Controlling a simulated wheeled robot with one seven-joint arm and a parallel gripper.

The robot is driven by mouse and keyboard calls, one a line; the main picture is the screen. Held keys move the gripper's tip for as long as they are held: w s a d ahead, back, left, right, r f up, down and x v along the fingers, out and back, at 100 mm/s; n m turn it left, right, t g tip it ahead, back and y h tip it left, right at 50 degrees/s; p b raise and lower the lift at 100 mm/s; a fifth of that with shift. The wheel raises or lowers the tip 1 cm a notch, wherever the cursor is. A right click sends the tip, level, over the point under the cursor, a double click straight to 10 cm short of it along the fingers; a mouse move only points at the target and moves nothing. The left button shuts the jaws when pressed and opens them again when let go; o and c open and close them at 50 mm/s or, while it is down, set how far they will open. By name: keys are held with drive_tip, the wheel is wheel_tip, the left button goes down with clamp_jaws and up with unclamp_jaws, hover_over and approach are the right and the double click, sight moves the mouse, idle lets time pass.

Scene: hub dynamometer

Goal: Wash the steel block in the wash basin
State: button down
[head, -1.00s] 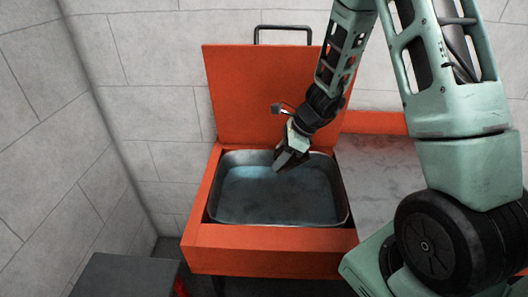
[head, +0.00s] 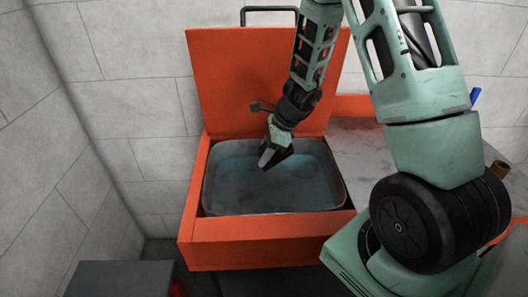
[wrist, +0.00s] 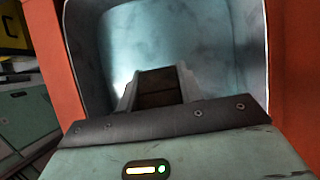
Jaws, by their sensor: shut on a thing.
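The wash basin (head: 290,209) is a grey metal tub with bluish water or sheen inside, set in an orange frame. My gripper (head: 270,160) points down over the back middle of the basin. In the wrist view, my gripper (wrist: 157,82) is shut on a dark brownish block, which I take to be the steel block (wrist: 158,88). The fingers hide its sides. In the head view the block cannot be made out between the fingers. The basin (wrist: 250,45) also fills the wrist view behind the fingers. I cannot tell whether the block touches the water.
An orange panel (head: 245,85) stands upright behind the basin. A grey worktop (head: 355,150) lies to its right, with a blue object (head: 475,96) at the far right. A dark box top (head: 120,278) is at the front left. Pale block walls close off the left and back.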

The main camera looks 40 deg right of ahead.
sight(260, 151)
drive_tip(key=shift+f+b, duration=4.05)
drive_tip(key=shift+f, duration=0.85)
drive_tip(key=shift+r, duration=0.15)
drive_tip(key=shift+r+p, duration=5.8)
drive_tip(key=shift+r, duration=0.65)
